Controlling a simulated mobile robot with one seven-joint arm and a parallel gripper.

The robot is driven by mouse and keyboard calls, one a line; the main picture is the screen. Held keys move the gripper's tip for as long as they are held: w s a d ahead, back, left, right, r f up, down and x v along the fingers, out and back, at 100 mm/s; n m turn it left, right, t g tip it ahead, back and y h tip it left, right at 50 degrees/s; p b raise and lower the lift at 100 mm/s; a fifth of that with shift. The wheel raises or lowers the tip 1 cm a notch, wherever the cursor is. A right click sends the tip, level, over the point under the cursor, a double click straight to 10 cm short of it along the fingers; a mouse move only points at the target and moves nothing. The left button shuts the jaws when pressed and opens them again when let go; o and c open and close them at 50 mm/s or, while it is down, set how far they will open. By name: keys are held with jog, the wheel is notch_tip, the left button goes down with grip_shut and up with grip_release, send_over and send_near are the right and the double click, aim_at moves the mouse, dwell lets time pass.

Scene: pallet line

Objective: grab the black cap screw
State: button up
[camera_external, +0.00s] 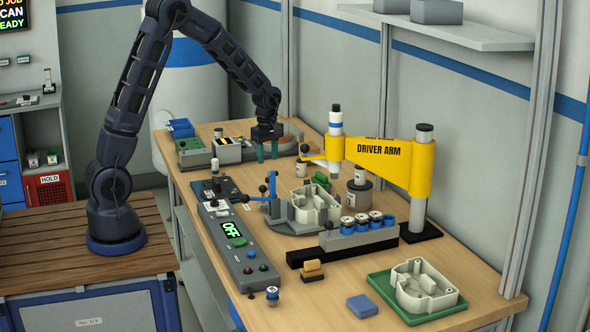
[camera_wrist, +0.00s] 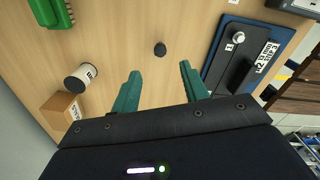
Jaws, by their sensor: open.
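The black cap screw (camera_wrist: 160,49) is a small dark round piece on the bare wooden table in the wrist view. It appears just above the gap between my fingertips, apart from both. My gripper (camera_wrist: 159,72) has two green fingers spread wide, with nothing between them. In the external view my gripper (camera_external: 267,152) points down over the far part of the table. I cannot pick out the screw for sure in that view.
In the wrist view, a white-and-black cylinder (camera_wrist: 80,77) and a brown block (camera_wrist: 60,112) stand left, a green piece (camera_wrist: 51,12) upper left, and a blue mat (camera_wrist: 216,62) with a black holder right. A yellow driver arm (camera_external: 385,158) stands right in the external view.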

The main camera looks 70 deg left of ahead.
aim_at(268, 178)
notch_tip(268, 178, down, 10)
grip_shut()
dwell(0.7)
